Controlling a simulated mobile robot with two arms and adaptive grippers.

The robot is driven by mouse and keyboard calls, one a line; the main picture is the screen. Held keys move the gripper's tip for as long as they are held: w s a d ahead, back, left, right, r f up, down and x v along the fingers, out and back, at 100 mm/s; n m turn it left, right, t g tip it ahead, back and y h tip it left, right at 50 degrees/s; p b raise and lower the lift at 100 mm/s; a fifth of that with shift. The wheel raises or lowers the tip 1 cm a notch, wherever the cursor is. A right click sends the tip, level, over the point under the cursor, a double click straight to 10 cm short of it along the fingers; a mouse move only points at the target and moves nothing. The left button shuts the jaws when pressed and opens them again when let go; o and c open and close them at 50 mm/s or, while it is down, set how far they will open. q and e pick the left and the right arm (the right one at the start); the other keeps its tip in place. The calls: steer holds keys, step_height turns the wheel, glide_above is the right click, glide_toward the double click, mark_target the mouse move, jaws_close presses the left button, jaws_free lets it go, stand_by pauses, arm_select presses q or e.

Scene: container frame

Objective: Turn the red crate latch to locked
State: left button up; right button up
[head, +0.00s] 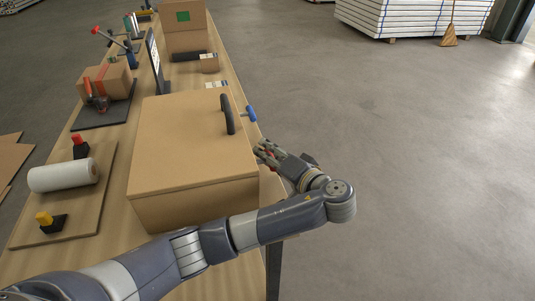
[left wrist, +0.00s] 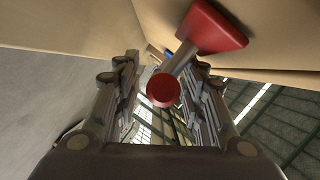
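The tan crate (head: 185,150) stands on the long wooden bench, with a black handle (head: 228,113) on its lid. The red latch is on the crate's side; the left wrist view shows its flared red base (left wrist: 212,28), a grey metal lever and a round red knob (left wrist: 163,90). In the head view the latch is mostly hidden by my left gripper (head: 262,152), which is at the crate's right side. My left gripper is open, with its fingers on either side of the lever and knob. I cannot tell whether they touch. My right gripper is not in view.
A blue latch (head: 251,113) sits farther along the same crate side. A board at the left holds a white roll (head: 64,175), a red-topped block (head: 80,147) and a yellow-topped block (head: 47,220). The floor (head: 420,180) right of the bench is clear.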

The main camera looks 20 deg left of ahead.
arm_select(q)
steer(key=shift+w+a+f, duration=0.1)
steer(key=shift+w+a, duration=0.2)
steer(key=shift+a, duration=0.1)
steer(key=shift+c, duration=0.3)
jaws_close()
steer(key=shift+s+d+f, duration=0.1)
steer(key=shift+f, duration=0.1)
